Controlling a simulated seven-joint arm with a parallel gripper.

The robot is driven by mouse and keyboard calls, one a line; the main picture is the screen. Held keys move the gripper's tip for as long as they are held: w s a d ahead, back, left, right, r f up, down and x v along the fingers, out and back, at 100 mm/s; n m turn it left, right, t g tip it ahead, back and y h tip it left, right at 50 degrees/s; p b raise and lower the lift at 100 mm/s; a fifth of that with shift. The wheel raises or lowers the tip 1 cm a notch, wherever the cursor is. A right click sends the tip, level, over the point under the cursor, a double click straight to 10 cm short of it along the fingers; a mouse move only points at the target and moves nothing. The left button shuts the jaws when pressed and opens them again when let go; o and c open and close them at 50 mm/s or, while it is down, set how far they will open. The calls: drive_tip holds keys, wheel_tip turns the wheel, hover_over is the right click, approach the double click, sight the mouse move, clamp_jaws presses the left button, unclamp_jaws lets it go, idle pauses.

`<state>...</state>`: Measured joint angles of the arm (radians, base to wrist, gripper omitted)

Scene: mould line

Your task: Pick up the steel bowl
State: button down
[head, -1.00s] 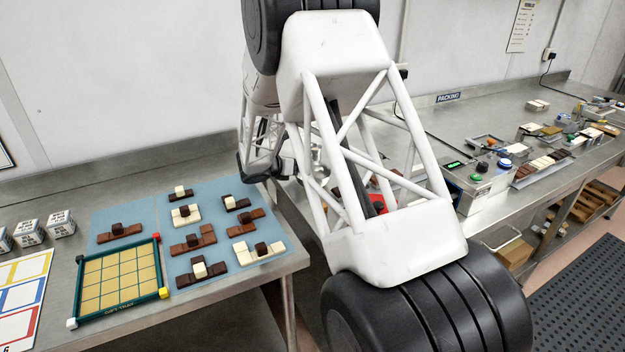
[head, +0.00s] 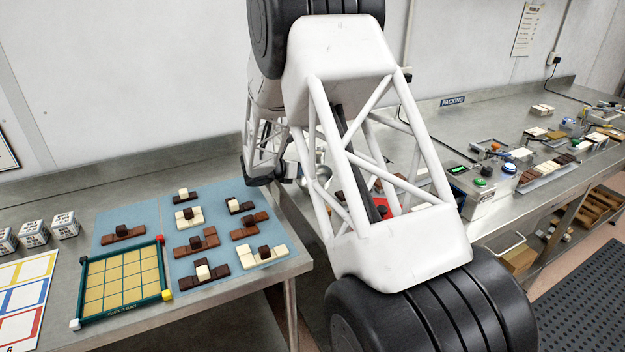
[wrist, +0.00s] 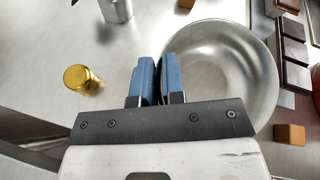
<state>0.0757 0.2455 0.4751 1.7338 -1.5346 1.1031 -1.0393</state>
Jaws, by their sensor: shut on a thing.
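The steel bowl (wrist: 225,70) is a round, shiny, empty bowl right of my fingers in the wrist view. My gripper (wrist: 159,66) is shut on its left rim, with one blue finger outside and one inside. The bowl's near edge is partly hidden by the gripper body. I cannot tell whether its base touches the bench. In the head view my arm hides most of this area; only a small silvery patch shows beside my dark gripper (head: 259,178).
In the wrist view a gold cylinder (wrist: 82,78) stands left, and a metal cup (wrist: 117,9) is at the top. Dark and brown blocks (wrist: 294,52) lie close to the bowl's right side. The head view shows a green-framed tray (head: 163,268) and chocolate pieces on blue mats (head: 205,282).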

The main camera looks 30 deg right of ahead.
drive_tip(key=shift+r, duration=0.15)
wheel_tip(320, 180, up, 10)
idle(0.6)
